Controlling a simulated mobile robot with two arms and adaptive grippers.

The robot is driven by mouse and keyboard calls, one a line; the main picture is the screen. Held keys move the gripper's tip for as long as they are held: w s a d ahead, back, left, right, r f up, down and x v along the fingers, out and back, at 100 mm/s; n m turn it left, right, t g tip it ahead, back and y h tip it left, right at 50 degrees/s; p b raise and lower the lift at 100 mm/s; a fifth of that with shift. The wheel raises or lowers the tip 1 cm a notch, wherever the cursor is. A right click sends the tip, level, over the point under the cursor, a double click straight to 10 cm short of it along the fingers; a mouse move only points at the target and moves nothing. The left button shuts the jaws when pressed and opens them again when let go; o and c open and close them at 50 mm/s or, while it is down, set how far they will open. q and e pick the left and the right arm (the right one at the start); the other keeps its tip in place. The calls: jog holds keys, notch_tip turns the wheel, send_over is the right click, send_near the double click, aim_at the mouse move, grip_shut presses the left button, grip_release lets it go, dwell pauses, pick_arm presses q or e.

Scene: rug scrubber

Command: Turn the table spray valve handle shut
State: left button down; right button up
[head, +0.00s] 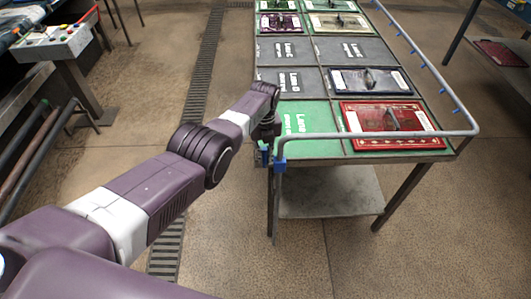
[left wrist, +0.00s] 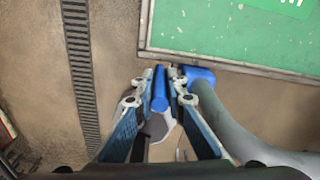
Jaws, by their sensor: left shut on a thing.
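The table spray valve handle (left wrist: 159,92) is a slim blue bar in the left wrist view, beside the table's near left corner. My left gripper (left wrist: 161,73) is shut on it, with one finger on each side of the bar. A blue fitting (left wrist: 199,75) on the grey pipe sits just right of the fingers. In the head view, my left gripper (head: 265,142) is at the table's near left corner, next to the blue fitting (head: 280,164). The handle is mostly hidden there by the gripper. My right gripper is not in view.
The grey spray pipe (head: 375,134) runs along the table's near edge and up its right side. The table (head: 296,158) holds several rug samples, including a red one (head: 391,120). A control panel (head: 55,41) stands at left. Floor left of the table is clear beside a drain grate (head: 202,75).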

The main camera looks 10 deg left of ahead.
pick_arm(q)
jog(key=c, duration=2.2)
grip_release()
jog(key=shift+f, duration=0.1)
jog(key=shift+c, duration=0.2)
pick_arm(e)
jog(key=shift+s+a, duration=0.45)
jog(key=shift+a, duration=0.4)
pick_arm(q)
jog(key=shift+w+r, duration=0.15)
jog(key=shift+r, duration=0.8)
notch_tip(320, 180, up, 10)
jog(key=shift+r, duration=0.1)
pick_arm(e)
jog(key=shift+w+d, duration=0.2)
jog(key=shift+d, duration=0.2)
